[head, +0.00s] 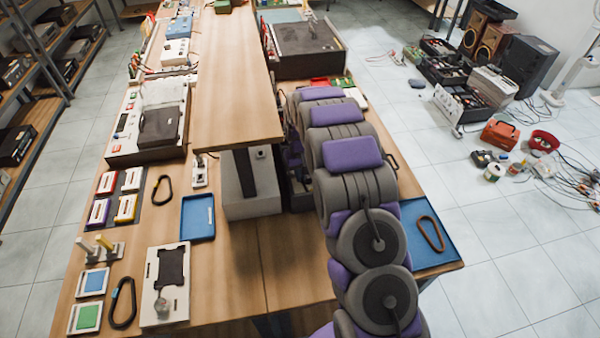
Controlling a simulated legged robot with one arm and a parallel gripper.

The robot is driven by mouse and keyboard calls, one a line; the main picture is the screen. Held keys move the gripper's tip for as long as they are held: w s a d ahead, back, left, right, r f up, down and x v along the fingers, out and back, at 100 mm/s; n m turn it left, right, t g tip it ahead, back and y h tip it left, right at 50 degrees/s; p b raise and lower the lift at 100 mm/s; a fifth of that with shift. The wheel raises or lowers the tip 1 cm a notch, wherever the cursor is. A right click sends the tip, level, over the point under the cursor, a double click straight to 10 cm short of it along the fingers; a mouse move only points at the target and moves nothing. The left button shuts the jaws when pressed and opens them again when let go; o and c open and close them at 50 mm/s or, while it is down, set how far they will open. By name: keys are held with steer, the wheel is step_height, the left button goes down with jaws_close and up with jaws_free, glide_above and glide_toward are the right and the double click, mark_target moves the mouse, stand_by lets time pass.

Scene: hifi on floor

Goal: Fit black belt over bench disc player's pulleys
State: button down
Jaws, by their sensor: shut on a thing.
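Two black belts lie as loops on the wooden bench: one (162,188) beside the colored cases, one (123,303) near the front left. A dark curved piece (393,160) shows just right of my arm; I cannot tell whether it is a belt. A white unit (122,136) with a black top part stands on the left of the bench. A pale plate (152,300) with a black part lies at the front. I cannot tell which is the disc player, and no pulleys can be made out. My purple and grey arm hides the right middle; my gripper is not visible.
A brown belt (432,235) lies in a blue tray (418,262) at right. A raised wooden shelf (235,80) runs along the bench. Bare wood (225,275) lies in front. Tools and cables clutter the right floor.

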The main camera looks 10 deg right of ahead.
steer(key=shift+f, duration=0.1)
steer(key=c, duration=1.2)
jaws_free()
steer(key=shift+a, duration=0.15)
steer(key=shift+d, duration=0.3)
steer(key=shift+w+r, duration=0.1)
steer(key=shift+r, duration=0.2)
steer(key=r+p, duration=0.1)
steer(key=r, duration=0.4)
steer(key=r+p, duration=0.1)
steer(key=r, duration=1)
steer(key=shift+a+r+p, duration=0.25)
steer(key=shift+r+p, duration=0.1)
steer(key=shift+p, duration=0.05)
